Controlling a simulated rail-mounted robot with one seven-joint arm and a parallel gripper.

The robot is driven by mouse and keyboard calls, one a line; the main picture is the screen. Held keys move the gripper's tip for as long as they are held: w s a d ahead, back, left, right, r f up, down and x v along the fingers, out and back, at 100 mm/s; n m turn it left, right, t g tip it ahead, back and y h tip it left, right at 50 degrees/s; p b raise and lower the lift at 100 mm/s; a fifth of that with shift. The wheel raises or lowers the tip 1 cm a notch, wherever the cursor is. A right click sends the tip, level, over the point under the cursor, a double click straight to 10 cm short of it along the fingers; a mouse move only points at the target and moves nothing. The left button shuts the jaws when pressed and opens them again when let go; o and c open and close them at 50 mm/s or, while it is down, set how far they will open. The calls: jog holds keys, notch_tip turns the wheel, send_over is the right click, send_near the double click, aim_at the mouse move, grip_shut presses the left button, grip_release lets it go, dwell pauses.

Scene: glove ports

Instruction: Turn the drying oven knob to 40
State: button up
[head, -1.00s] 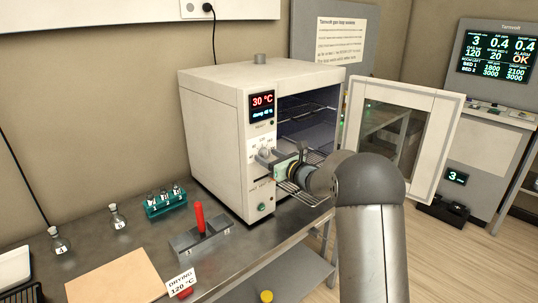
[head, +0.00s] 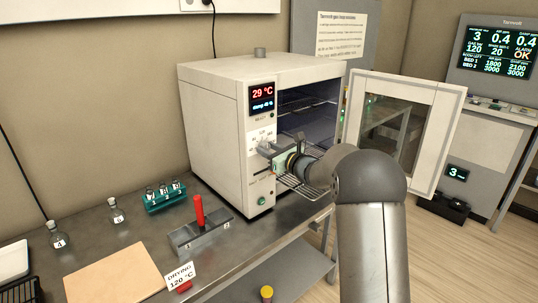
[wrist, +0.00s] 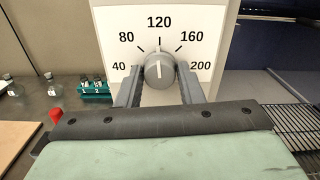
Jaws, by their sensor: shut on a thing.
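The drying oven (head: 215,125) stands on the bench with its door (head: 440,130) open to the right. Its display (head: 262,97) reads 29 °C. In the wrist view the round grey knob (wrist: 159,70) sits below a white dial (wrist: 112,30) marked 40, 80, 120, 160 and 200. A pale mark on the knob appears to point up, near 120. My gripper (wrist: 159,84) is shut on the knob, with one finger at each side. In the head view my gripper (head: 272,156) is at the oven's front panel and hides the knob.
A red-handled grey block (head: 205,232), a teal tube rack (head: 165,198) and flasks (head: 58,238) stand on the bench. A DRYING 120 °C card (head: 181,275) is at the front edge. The open door and wire shelf (head: 305,187) are close to my arm.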

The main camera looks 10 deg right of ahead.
jog(key=n+b, duration=0.6)
jog(key=b, duration=0.5)
jog(key=n+b, duration=0.7)
jog(key=b, duration=0.4)
jog(key=shift+d+f, duration=0.1)
jog(key=shift+f, duration=0.1)
jog(key=n+b, duration=0.2)
jog(key=b, duration=0.1)
jog(key=shift+r+n, duration=0.15)
jog(key=shift+n, duration=0.25)
jog(key=shift+r+n+b, duration=0.1)
jog(key=shift+n+b, duration=0.3)
jog(key=shift+n, duration=0.2)
jog(key=shift+r, duration=0.1)
jog(key=o, duration=1)
jog(key=shift+c, duration=0.2)
